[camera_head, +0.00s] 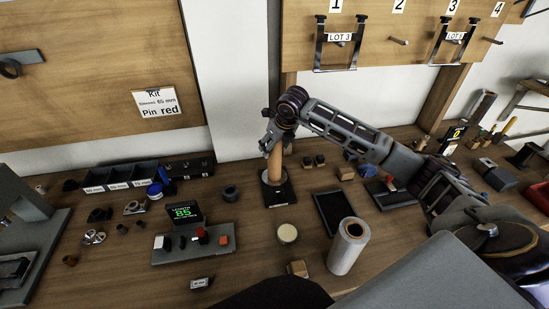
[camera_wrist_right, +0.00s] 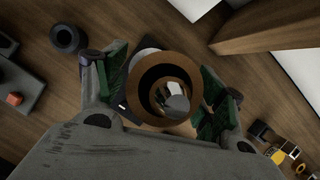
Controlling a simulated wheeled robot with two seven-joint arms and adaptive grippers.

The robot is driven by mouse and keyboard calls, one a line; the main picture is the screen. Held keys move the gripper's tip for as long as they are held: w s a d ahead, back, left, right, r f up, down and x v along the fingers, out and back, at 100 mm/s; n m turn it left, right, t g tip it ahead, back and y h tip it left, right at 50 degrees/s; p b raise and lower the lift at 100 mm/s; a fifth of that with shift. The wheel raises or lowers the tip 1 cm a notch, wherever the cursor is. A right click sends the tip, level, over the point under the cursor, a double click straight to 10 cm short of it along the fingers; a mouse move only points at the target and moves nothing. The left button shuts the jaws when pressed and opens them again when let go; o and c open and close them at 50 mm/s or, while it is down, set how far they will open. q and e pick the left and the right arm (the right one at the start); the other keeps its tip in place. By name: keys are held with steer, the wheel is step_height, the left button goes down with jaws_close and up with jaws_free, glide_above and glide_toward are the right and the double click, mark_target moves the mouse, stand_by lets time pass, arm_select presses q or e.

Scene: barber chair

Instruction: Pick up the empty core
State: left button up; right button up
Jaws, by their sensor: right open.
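The empty core, a plain brown cardboard tube (camera_head: 275,165), stands upright on a black square-based stand (camera_head: 278,192) in the head view. My right gripper (camera_head: 276,144) is at the top of the tube and open. In the wrist view its green-padded fingers (camera_wrist_right: 165,92) lie on either side of the tube, apart from it as far as I can tell. My left gripper is not in view.
A wrapped roll (camera_head: 346,252) stands at the front beside a dark tray (camera_head: 333,212). A grey button panel with a green "85" display (camera_head: 184,213) lies left of the stand. A pegboard (camera_head: 400,40) with hooks is on the wall behind.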

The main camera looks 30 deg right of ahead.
steer(key=shift+w+f, duration=0.1)
steer(key=shift+f, duration=0.1)
stand_by(0.3)
steer(key=c, duration=1.2)
steer(key=shift+r, duration=0.1)
